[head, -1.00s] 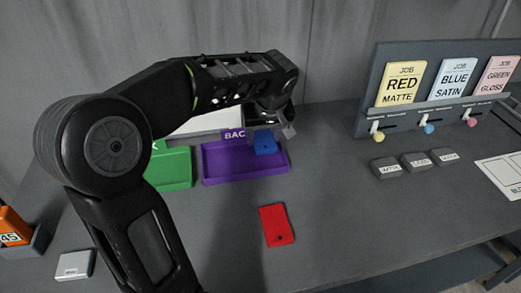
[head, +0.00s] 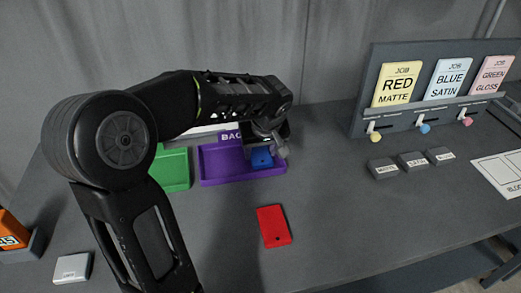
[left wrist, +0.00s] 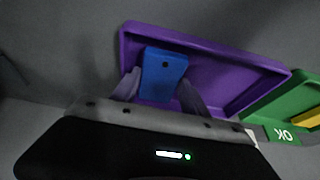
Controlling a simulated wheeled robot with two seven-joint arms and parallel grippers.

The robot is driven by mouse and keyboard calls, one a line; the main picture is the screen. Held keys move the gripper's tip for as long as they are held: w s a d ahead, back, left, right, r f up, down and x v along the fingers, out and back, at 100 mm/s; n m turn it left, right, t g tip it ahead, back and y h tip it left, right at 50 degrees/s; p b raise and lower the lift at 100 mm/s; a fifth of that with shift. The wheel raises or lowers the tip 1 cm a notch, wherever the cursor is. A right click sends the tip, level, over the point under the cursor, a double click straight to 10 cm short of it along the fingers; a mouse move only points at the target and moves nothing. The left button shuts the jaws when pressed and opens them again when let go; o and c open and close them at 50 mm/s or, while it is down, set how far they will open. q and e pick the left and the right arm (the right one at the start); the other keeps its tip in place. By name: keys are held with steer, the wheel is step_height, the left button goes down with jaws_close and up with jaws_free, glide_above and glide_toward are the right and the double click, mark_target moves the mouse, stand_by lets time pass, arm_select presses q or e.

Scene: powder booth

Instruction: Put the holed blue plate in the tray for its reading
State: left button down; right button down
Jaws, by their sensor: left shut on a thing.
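The blue plate (head: 262,157) has a small dark hole near one end, clear in the left wrist view (left wrist: 163,73). My left gripper (head: 268,140) is shut on it and holds it at the right part of the purple tray (head: 222,180). The plate is within the tray's outline in both views. I cannot tell whether it touches the tray floor. The purple tray's label is partly hidden by my arm. The green tray (head: 172,168) stands to its left, partly behind my arm; its label reads OK in the left wrist view (left wrist: 283,135). My right gripper is not in view.
A red plate (head: 273,225) with a hole lies in front of the purple tray. An orange gauge (head: 12,232) sits in a holder at the far left, near a light grey block (head: 72,268). Job cards (head: 397,84), levers and dark blocks (head: 412,160) are at the right.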

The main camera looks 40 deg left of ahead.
arm_select(q)
steer(key=shift+f, duration=0.2)
steer(key=c, duration=0.9)
jaws_free()
steer(key=shift+o, duration=0.2)
steer(key=shift+r, duration=0.1)
steer(key=shift+r, duration=0.15)
steer(key=v, duration=1.2)
